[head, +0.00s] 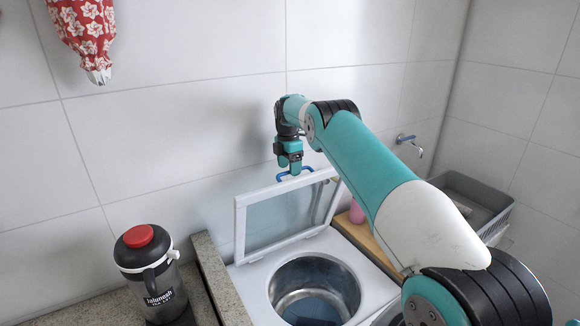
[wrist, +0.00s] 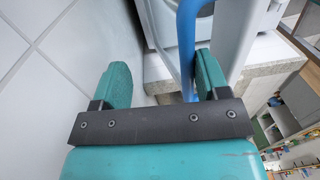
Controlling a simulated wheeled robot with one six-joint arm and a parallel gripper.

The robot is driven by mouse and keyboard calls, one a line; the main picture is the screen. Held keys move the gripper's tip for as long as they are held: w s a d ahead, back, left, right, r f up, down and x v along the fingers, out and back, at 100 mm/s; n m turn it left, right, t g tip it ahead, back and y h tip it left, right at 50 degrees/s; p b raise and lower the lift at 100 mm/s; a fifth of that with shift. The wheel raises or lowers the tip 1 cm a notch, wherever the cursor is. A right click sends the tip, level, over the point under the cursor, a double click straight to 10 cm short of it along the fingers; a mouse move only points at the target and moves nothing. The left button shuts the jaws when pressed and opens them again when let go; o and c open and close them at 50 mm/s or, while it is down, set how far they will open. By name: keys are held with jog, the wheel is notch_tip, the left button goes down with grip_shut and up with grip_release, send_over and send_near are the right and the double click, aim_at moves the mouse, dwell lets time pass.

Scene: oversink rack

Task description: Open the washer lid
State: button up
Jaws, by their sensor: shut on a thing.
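The washer (head: 252,283) is a white top-loader with its metal drum (head: 313,282) exposed. Its lid (head: 240,232), a white frame around a clear panel, stands raised at the back, tilted up near the tiled wall. A blue handle (head: 309,170) sits on the lid's upper edge. My gripper (head: 290,168) is at that edge, shut on the handle. In the wrist view the blue handle (wrist: 186,45) passes by the right-hand finger of my gripper (wrist: 163,68). The exact contact is partly hidden.
A black jug with a red top (head: 149,262) stands on the counter left of the washer. A grey crate (head: 478,192), a pink bottle (head: 356,213) and a wall tap (head: 409,140) are to the right. A red floral cloth item (head: 84,30) hangs at upper left.

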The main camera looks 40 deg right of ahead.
jog(key=shift+w+a+r, duration=0.1)
jog(key=shift+w+r, duration=0.2)
jog(key=shift+r, duration=0.05)
notch_tip(320, 180, up, 6)
jog(key=shift+r, duration=0.1)
jog(key=shift+c, duration=0.9)
jog(key=shift+r+p, duration=0.3)
jog(key=shift+p, duration=0.45)
